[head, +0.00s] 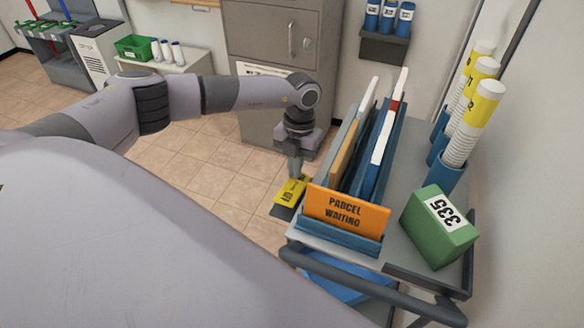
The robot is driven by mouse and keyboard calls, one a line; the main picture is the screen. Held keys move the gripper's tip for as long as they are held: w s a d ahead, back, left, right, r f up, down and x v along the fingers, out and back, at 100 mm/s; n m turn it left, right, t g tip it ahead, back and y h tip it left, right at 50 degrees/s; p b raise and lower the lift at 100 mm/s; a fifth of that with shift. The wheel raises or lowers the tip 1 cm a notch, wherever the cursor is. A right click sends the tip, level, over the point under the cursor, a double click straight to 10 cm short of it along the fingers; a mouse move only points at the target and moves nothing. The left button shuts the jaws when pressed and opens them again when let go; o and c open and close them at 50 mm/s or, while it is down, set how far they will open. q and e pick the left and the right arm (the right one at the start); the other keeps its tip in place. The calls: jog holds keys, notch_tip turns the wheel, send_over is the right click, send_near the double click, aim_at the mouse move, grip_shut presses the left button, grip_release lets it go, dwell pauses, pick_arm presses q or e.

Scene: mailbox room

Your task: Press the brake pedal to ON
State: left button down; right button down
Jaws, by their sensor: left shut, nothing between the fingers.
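The yellow brake pedal (291,191) with dark lettering shows at the left side of the cart (413,152), low down near the floor. Its dark base shows at its near edge. My left gripper (296,176) points down with its fingers shut and empty, at the far end of the pedal. I cannot tell whether the fingertips touch the pedal. The pedal's lettering is too small to read for certain. My right gripper is not in view.
A grey cabinet (262,45) stands behind. Tiled floor (215,175) is clear left of the cart.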

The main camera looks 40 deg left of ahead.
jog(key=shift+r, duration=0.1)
